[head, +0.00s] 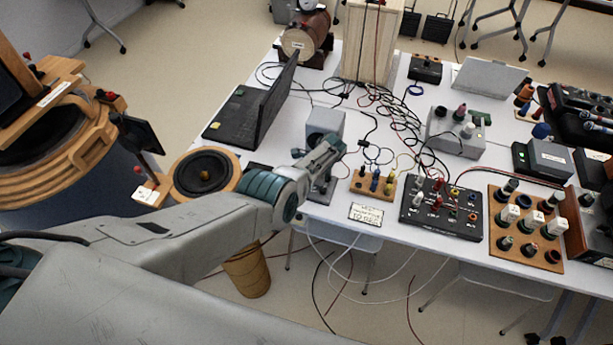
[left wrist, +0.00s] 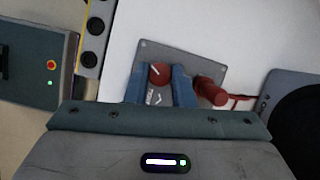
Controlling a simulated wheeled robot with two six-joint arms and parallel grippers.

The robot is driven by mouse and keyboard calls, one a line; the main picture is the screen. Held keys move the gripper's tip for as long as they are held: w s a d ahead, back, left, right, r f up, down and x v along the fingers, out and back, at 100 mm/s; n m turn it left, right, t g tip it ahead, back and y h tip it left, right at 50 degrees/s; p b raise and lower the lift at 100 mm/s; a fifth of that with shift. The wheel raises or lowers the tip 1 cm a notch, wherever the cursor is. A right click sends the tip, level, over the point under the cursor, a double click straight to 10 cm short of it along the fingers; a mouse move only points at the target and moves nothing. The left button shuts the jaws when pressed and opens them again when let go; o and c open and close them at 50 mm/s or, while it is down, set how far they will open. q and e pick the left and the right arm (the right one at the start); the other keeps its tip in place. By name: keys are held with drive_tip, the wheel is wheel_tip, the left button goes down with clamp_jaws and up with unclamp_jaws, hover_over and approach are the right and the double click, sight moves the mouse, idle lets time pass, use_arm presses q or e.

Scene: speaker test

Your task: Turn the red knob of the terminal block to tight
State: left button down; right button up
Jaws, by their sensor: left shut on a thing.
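In the left wrist view the terminal block is a grey plate (left wrist: 150,50) with a red knob (left wrist: 160,72) and white marks beside it. A second, red cylindrical part (left wrist: 211,91) sticks out at its right. My left gripper (left wrist: 160,84) has its two blue fingers on either side of the red knob and is shut on it. In the head view my left gripper (head: 326,158) reaches over the table's front edge, and the gripper and wrist hide the knob. A grey box-like part (head: 325,124) shows behind the gripper. My right gripper is in neither view.
On the white table (head: 290,190), a laptop (head: 250,112) stands back left. A wooden block with small knobs (head: 373,183), a label card (head: 365,214) and a black panel (head: 441,207) lie to the right. Loose cables cross the table's middle. A round speaker (head: 206,173) stands left.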

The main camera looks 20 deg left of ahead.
use_arm(q)
drive_tip(key=shift+r+m+t+p, duration=0.15)
drive_tip(key=shift+m+t+p, duration=0.3)
drive_tip(key=shift+m, duration=0.55)
drive_tip(key=m+t, duration=0.1)
drive_tip(key=m, duration=0.1)
drive_tip(key=shift+s+m+p, duration=0.1)
drive_tip(key=shift+m+p, duration=0.2)
drive_tip(key=shift+p, duration=0.05)
drive_tip(key=m+t, duration=0.1)
drive_tip(key=m, duration=0.2)
drive_tip(key=shift+s+m, duration=0.1)
drive_tip(key=shift+m, duration=0.2)
drive_tip(key=shift+a+m+t+h, duration=0.1)
drive_tip(key=shift+m+t+h, duration=0.55)
drive_tip(key=shift+m, duration=0.85)
drive_tip(key=c, duration=1.2)
unclamp_jaws()
drive_tip(key=shift+c, duration=0.2)
